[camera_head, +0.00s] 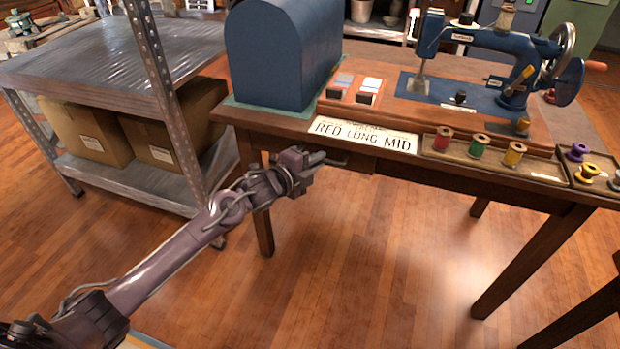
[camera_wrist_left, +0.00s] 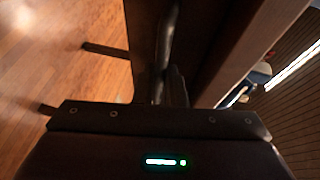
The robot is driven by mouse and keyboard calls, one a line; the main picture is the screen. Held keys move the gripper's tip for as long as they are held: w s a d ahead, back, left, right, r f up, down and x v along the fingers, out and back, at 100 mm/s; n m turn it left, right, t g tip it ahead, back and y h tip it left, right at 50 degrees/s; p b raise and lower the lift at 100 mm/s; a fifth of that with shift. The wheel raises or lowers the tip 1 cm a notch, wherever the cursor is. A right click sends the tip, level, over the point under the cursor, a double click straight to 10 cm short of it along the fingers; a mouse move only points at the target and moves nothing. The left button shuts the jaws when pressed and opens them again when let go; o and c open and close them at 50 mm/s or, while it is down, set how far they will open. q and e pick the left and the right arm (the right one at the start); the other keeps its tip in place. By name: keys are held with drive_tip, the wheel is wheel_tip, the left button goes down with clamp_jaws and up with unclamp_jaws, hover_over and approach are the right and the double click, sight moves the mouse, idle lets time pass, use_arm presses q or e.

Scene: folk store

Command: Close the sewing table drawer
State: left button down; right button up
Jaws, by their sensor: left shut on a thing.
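The wooden sewing table (camera_head: 540,190) stands at the right in the head view. Its drawer (camera_head: 357,163) is under the front edge, below the "RED LONG MID" plate; how far out it stands is hard to tell. My left gripper (camera_head: 318,160) reaches in from the left and is shut on the drawer's handle (camera_head: 338,163). In the left wrist view, the fingers (camera_wrist_left: 168,88) close around the dark bar handle (camera_wrist_left: 167,40), beside the brown drawer front. My right gripper is not in view.
A blue sewing machine (camera_head: 500,60), a blue domed case (camera_head: 280,50) and a tray of thread spools (camera_head: 490,163) are on the tabletop. A metal shelf (camera_head: 110,60) with cardboard boxes (camera_head: 85,130) stands at the left. The floor before the table is clear.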

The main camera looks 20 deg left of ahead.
use_arm(q)
drive_tip(key=shift+w+a+r, duration=0.1)
drive_tip(key=shift+w, duration=0.35)
drive_tip(key=c, duration=1.8)
unclamp_jaws()
drive_tip(key=o, duration=0.3)
drive_tip(key=shift+w, duration=0.2)
drive_tip(key=shift+s, duration=0.2)
